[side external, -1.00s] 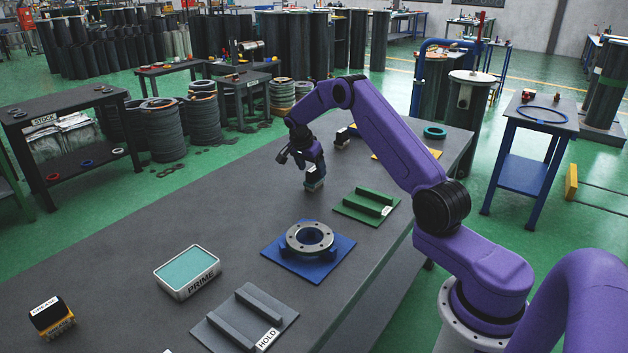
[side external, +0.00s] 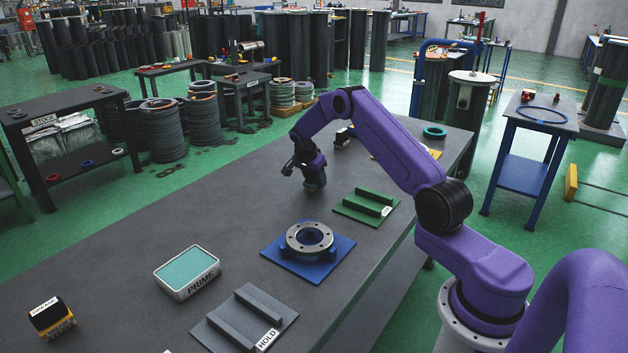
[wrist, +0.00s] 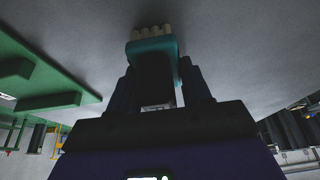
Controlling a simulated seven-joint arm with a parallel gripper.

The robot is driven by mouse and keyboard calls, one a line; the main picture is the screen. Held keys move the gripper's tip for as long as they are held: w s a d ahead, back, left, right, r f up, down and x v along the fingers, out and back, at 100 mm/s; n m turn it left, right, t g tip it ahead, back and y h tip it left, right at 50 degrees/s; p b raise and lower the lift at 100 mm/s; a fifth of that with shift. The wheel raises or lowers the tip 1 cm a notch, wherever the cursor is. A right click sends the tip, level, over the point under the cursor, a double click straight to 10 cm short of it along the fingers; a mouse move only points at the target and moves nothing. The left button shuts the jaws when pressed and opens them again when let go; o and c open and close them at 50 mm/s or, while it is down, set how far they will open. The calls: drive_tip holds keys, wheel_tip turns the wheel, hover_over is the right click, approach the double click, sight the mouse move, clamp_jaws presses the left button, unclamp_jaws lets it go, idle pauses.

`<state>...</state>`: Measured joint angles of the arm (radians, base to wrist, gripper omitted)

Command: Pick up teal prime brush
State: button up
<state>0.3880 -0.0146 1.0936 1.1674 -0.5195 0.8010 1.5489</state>
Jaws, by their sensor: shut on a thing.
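The teal brush (wrist: 153,47) shows in the wrist view between my fingers, with a teal body and pale bristle tufts at its far end. My gripper (wrist: 160,88) is shut on it, one dark finger on each side. In the side external view my gripper (side external: 314,184) is low over the grey bench, left of the green fixture, and hides most of the brush. I cannot tell whether the brush touches the bench. The white PRIME tray (side external: 187,272) with a teal pad stands at the front left.
The green fixture (side external: 366,207) is close to the right of my gripper. A blue plate (side external: 341,249) bearing a grey flanged ring (side external: 309,237), a grey HOLD fixture (side external: 244,318) and an orange-and-black GREASE block (side external: 51,318) are nearer the camera. Bench left of my gripper is clear.

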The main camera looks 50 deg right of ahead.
drive_tip(key=shift+r, duration=0.1)
drive_tip(key=shift+r, duration=0.5)
drive_tip(key=s+a+r, duration=0.3)
drive_tip(key=s+r, duration=0.3)
drive_tip(key=s+a+r, duration=0.3)
drive_tip(key=s+r, duration=0.2)
drive_tip(key=s, duration=0.1)
drive_tip(key=shift+s+a+r, duration=0.2)
drive_tip(key=shift+a+r, duration=0.05)
drive_tip(key=shift+r, duration=0.15)
drive_tip(key=shift+o, duration=1.1)
drive_tip(key=shift+w+a, duration=0.1)
idle(0.9)
